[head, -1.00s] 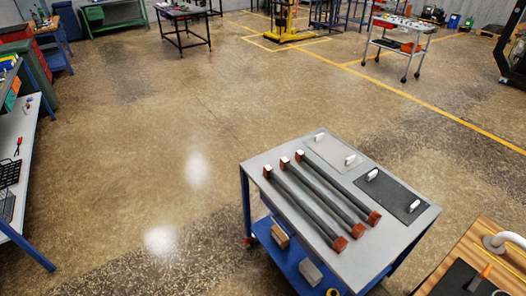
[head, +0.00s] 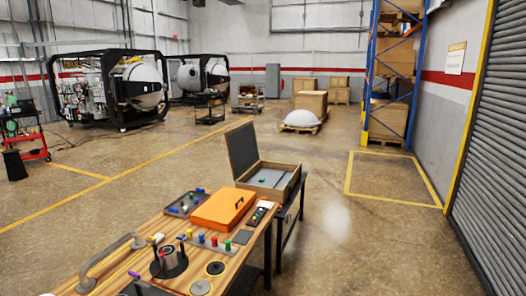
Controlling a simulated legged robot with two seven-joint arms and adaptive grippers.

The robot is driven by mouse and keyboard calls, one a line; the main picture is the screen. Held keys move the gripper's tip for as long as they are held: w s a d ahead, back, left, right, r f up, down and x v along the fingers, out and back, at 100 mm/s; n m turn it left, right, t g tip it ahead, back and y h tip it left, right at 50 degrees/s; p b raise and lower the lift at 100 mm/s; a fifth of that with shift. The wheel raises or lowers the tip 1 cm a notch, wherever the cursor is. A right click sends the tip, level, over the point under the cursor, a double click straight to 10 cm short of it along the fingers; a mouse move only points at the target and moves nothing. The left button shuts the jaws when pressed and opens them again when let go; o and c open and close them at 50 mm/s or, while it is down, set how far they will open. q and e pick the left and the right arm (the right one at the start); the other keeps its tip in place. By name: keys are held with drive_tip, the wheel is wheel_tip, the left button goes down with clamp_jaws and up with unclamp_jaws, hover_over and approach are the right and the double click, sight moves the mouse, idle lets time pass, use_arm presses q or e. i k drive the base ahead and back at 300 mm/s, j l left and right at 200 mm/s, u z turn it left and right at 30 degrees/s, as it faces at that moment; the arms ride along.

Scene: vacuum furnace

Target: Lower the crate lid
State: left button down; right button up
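A wooden crate (head: 290,184) stands with its lid (head: 242,148) raised upright on the left side. The lid's inner face is dark. A light grey panel with a small green spot shows inside the crate. The crate sits on a dark stand just past the far end of the wooden workbench. Neither of my grippers is in the head view.
The wooden workbench (head: 122,258) carries a closed orange case (head: 223,208), a curved grey pipe (head: 108,262), coloured pegs and round parts. Two furnaces stand at the back left. A blue rack (head: 370,75) and shutter (head: 490,160) are right. The floor right of the crate is clear.

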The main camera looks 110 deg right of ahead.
sight(241, 141)
drive_tip(key=k+l+z, duration=0.1)
drive_tip(key=z, duration=4.45)
drive_tip(key=i+l, duration=0.1)
drive_tip(key=i, duration=0.9)
drive_tip(key=i+l+u, duration=0.1)
drive_tip(key=i, duration=5.15)
drive_tip(key=i+u, duration=0.1)
drive_tip(key=i, duration=0.45)
drive_tip(key=i+l+u, duration=0.1)
drive_tip(key=i, duration=0.4)
drive_tip(key=i+l+u, duration=0.1)
drive_tip(key=i, duration=0.45)
drive_tip(key=i+l+u, duration=0.1)
drive_tip(key=i, duration=0.45)
drive_tip(key=i+j+u, duration=0.25)
drive_tip(key=i+u, duration=0.65)
drive_tip(key=i, duration=0.2)
drive_tip(key=i+l+u, duration=0.1)
drive_tip(key=i+u, duration=0.35)
drive_tip(key=i, duration=0.15)
drive_tip(key=i+l+u, duration=0.45)
drive_tip(key=i+j+u, duration=0.1)
drive_tip(key=i+j, duration=0.15)
drive_tip(key=i, duration=0.75)
drive_tip(key=i+j+u, duration=0.15)
drive_tip(key=i, duration=0.8)
